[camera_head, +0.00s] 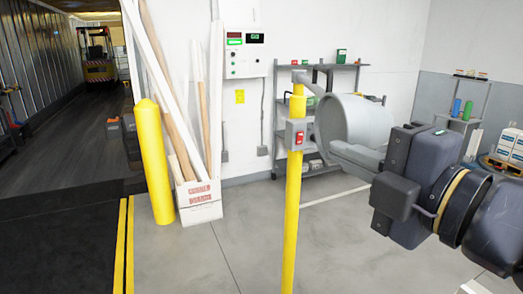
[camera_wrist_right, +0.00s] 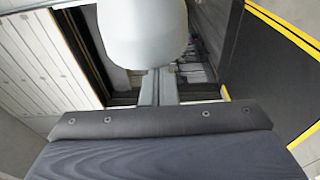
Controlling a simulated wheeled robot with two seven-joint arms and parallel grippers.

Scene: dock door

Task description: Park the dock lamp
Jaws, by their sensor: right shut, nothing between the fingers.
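The dock lamp (camera_head: 362,122) has a large pale grey drum-shaped head, beside the top of a yellow post (camera_head: 292,210). A grey lamp arm (camera_head: 318,68) runs near the post top. A grey box with a red switch (camera_head: 299,135) is on the post. My right gripper (camera_head: 340,150) reaches in from the right, shut and empty, just below the lamp head. In the right wrist view, the closed fingers (camera_wrist_right: 158,86) point forward under a pale rounded shape, likely the lamp head (camera_wrist_right: 142,30). I cannot tell whether they touch it. My left gripper is not in view.
A yellow bollard (camera_head: 154,160) and a carton of long boards (camera_head: 198,202) stand at the left, beside the dark trailer opening (camera_head: 60,130). A control box (camera_head: 245,53) hangs on the wall. A shelf (camera_head: 292,100) stands behind the lamp. The floor in front is clear.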

